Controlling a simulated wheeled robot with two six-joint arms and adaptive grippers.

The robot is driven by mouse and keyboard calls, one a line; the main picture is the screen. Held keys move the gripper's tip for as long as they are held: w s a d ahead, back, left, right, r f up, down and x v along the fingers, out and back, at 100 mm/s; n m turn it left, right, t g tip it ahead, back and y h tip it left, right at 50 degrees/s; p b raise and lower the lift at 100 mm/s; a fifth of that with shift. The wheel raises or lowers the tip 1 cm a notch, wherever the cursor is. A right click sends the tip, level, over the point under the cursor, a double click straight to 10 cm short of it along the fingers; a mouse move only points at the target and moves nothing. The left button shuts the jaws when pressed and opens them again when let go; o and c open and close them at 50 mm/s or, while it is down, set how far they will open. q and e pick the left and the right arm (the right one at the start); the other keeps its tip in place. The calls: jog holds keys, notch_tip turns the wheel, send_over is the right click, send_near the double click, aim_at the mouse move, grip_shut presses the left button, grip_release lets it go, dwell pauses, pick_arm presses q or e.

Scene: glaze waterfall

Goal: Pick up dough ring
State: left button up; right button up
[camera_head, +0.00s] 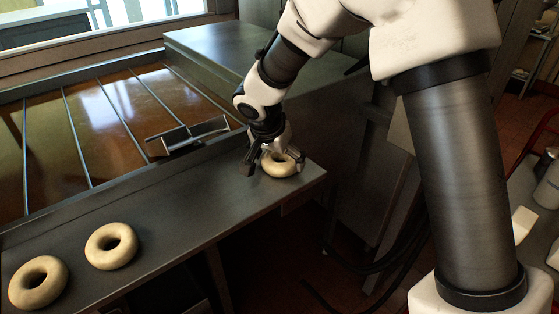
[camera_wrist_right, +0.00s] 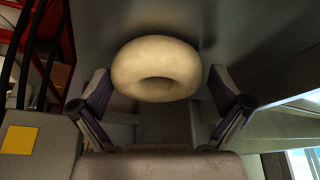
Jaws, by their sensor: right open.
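A pale dough ring (camera_head: 278,166) lies on the right end of the metal ledge. My right gripper (camera_head: 270,163) is right at this ring, with its fingers spread on either side of it and partly hiding it. In the right wrist view the same ring (camera_wrist_right: 157,69) lies ahead of and between the open fingers (camera_wrist_right: 158,92), with a gap on both sides. Two more dough rings lie at the left of the ledge, one nearer the middle (camera_head: 98,236) and one at the far left (camera_head: 22,290). My left gripper is not in view.
The metal ledge (camera_head: 190,205) is bare between the left rings and the right one. Behind it is a tray of brown glaze (camera_head: 105,120) with thin bars and a metal handle piece (camera_head: 190,134). A metal box (camera_head: 215,60) stands behind my right gripper.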

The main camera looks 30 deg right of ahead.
jog(key=shift+s+r, duration=0.2)
jog(key=shift+s, duration=0.05)
jog(key=c, duration=0.8)
